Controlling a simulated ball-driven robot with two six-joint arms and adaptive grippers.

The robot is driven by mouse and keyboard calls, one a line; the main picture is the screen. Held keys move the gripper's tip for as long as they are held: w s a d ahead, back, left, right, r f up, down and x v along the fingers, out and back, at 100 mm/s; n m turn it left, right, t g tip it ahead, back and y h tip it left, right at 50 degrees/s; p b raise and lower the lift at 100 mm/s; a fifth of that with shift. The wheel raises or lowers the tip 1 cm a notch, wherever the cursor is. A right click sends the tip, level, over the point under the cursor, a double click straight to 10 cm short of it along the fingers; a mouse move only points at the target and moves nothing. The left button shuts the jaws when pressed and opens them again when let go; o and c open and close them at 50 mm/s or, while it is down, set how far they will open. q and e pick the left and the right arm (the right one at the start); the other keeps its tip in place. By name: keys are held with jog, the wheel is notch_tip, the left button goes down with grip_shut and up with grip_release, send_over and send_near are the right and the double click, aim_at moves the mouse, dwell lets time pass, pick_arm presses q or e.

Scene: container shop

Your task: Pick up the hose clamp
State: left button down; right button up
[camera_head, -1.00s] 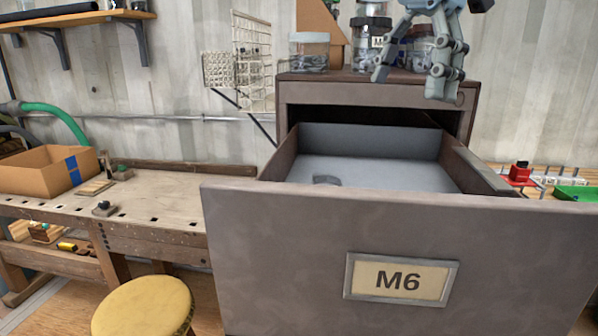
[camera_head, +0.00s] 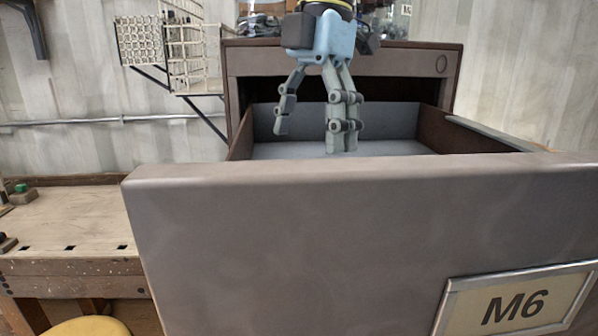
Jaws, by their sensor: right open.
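My right gripper (camera_head: 310,140) points down over the open drawer (camera_head: 350,230) marked M6. Its fingers are spread apart, with nothing seen between them. The tips show in front of the drawer's inside, just above the top edge of its front panel. The hose clamp is not visible now; the tall front panel hides the near part of the drawer floor. My left gripper is not in view.
The drawer's dark right side wall (camera_head: 490,133) and the brown cabinet (camera_head: 405,60) stand around the gripper. A wooden workbench (camera_head: 70,228) is at the left, with a yellow stool (camera_head: 90,327) below. A wire rack (camera_head: 187,50) hangs on the wall.

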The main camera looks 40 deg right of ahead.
jog(key=f, duration=0.2)
jog(key=a, duration=0.1)
jog(key=shift+s+f, duration=0.25)
jog(key=shift+f, duration=0.15)
jog(key=shift+w+f, duration=0.15)
jog(key=shift+f, duration=0.35)
jog(key=c, duration=1)
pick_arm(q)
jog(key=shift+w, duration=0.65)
pick_arm(e)
jog(key=shift+r, duration=0.1)
